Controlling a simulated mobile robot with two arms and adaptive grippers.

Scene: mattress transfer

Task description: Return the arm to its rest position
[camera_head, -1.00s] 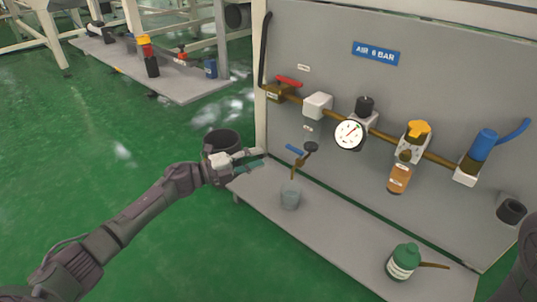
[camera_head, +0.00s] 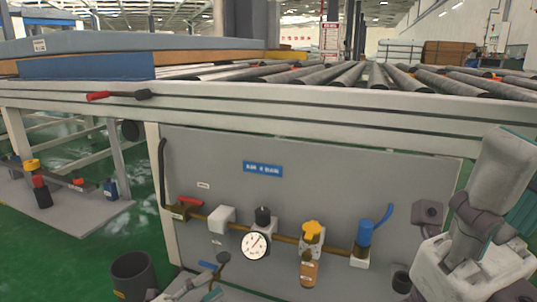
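My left gripper (camera_head: 214,283) shows at the bottom edge, left of centre, with a pale body and a teal finger. Its fingers look parted with nothing between them; its arm is mostly below the picture. It is just below the small blue lever (camera_head: 207,265) under the pipe; I cannot tell whether they touch.
A grey panel (camera_head: 340,180) carries a pipe with a gauge (camera_head: 255,245), a yellow-topped regulator (camera_head: 311,234) and a blue valve (camera_head: 364,236). A roller conveyor (camera_head: 330,78) runs above it, with a mattress (camera_head: 130,45) at left. A dark bucket (camera_head: 132,277) stands beside my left gripper.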

